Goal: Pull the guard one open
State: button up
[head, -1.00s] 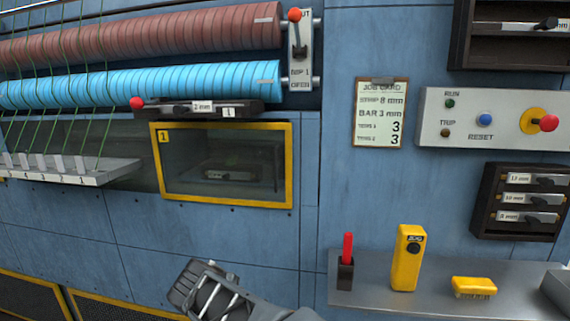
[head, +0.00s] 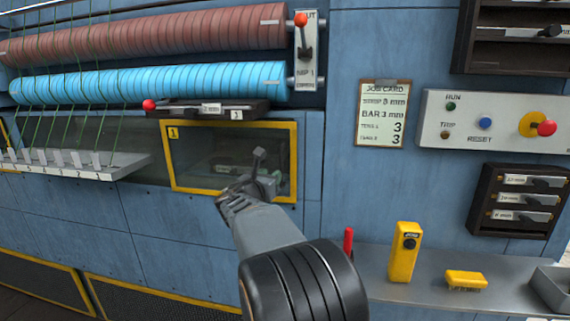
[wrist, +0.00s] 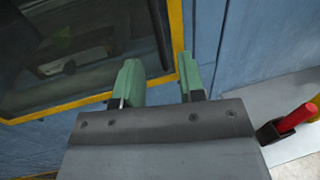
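Guard one (head: 294,150) is a dark see-through panel in a yellow frame, with a yellow "1" label at its upper left. It sits flat in the blue machine front and looks closed. My gripper (head: 262,174) is in front of its lower right part. In the wrist view, my gripper (wrist: 160,78) has two green fingers standing apart with nothing held. No separate handle shows.
A bar holder with a red knob (head: 149,105) sits just above the guard, below the blue roller (head: 150,88). A shelf (head: 380,285) at lower right carries a red-handled tool (head: 348,240) and yellow items (head: 404,252). A control panel (head: 465,128) is at right.

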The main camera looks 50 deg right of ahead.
aim_at(281, 167)
jog(key=p+x, duration=0.2)
jog(key=x, duration=0.6)
jog(key=shift+w+d, duration=0.15)
jog(key=shift+d, duration=0.2)
jog(key=shift+c, duration=0.2)
grip_shut()
jog(key=shift+a, duration=0.1)
